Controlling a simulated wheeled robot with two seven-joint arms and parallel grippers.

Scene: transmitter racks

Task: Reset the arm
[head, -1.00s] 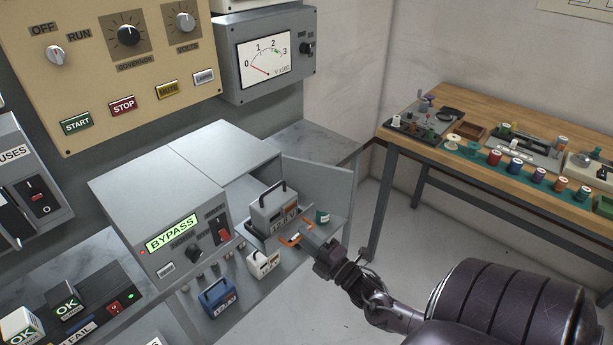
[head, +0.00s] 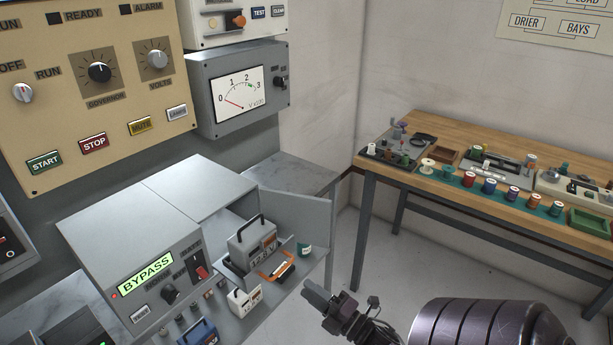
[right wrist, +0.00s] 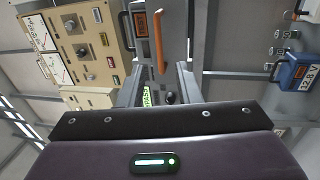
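My right arm (head: 375,325) comes in from the lower right in the head view. My right gripper (head: 318,297) is in the air in front of the open grey cabinet (head: 150,235), apart from everything. In the right wrist view its two fingers (right wrist: 158,85) stand apart with nothing held between them. An orange handle (head: 274,272) lies on the cabinet's shelf, up and left of the gripper; an orange handle also shows beyond the fingers in the right wrist view (right wrist: 158,42). My left gripper is not in view.
A grey handled unit (head: 252,247) stands in the cabinet beside its open door (head: 300,222). White (head: 243,301) and blue (head: 199,333) handled units are in front. A wooden bench (head: 460,135) with several spools stands at the right. The floor between is clear.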

